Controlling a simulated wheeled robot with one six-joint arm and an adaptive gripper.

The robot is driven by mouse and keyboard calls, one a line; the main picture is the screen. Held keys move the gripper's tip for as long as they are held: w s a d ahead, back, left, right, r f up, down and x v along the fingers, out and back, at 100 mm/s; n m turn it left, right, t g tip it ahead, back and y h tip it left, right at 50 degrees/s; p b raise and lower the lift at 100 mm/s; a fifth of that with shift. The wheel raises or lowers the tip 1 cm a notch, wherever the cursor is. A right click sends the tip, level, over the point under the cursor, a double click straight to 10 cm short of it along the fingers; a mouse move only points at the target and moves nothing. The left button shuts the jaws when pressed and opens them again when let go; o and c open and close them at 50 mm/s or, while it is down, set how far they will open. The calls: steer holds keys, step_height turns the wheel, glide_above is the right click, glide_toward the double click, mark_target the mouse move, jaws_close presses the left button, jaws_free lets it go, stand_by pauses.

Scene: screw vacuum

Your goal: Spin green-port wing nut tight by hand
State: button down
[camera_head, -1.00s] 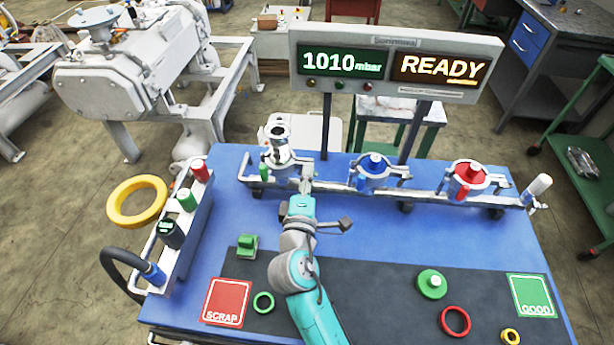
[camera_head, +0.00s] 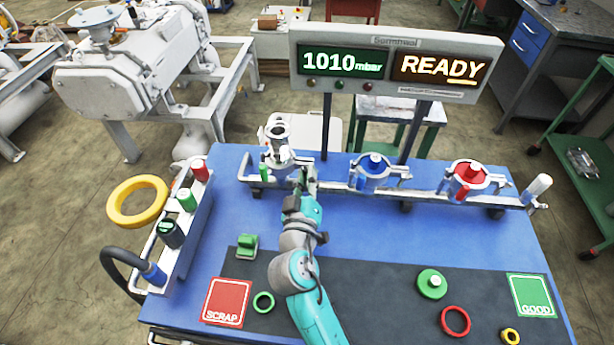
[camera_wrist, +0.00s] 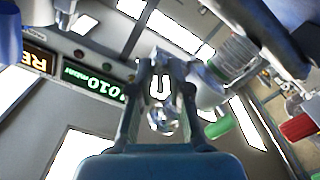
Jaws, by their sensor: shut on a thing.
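The green port (camera_head: 279,152) is the leftmost metal fitting on the rail, with a green cylinder (camera_head: 264,172) at its left. My gripper (camera_head: 308,181) is at the right side of this port. In the wrist view my gripper (camera_wrist: 160,100) is shut on a small shiny metal part, the wing nut (camera_wrist: 162,117), between its two fingers. In the head view the nut is too small and covered by my gripper to make out. A green piece (camera_wrist: 220,126) shows right of the fingers in the wrist view.
The blue port (camera_head: 373,172) and red port (camera_head: 468,180) stand to the right on the same rail. The display (camera_head: 396,68) above reads 1010 mbar and READY. A rack (camera_head: 190,225) with colored parts stands at left. The front mat holds loose rings and a green cap (camera_head: 432,284).

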steer(key=m, duration=1.2)
steer(key=shift+f+m, duration=0.1)
steer(key=shift+m, duration=0.2)
stand_by(0.4)
steer(key=c, duration=1.3)
jaws_free()
steer(key=s, duration=1.2)
steer(key=shift+a, duration=0.2)
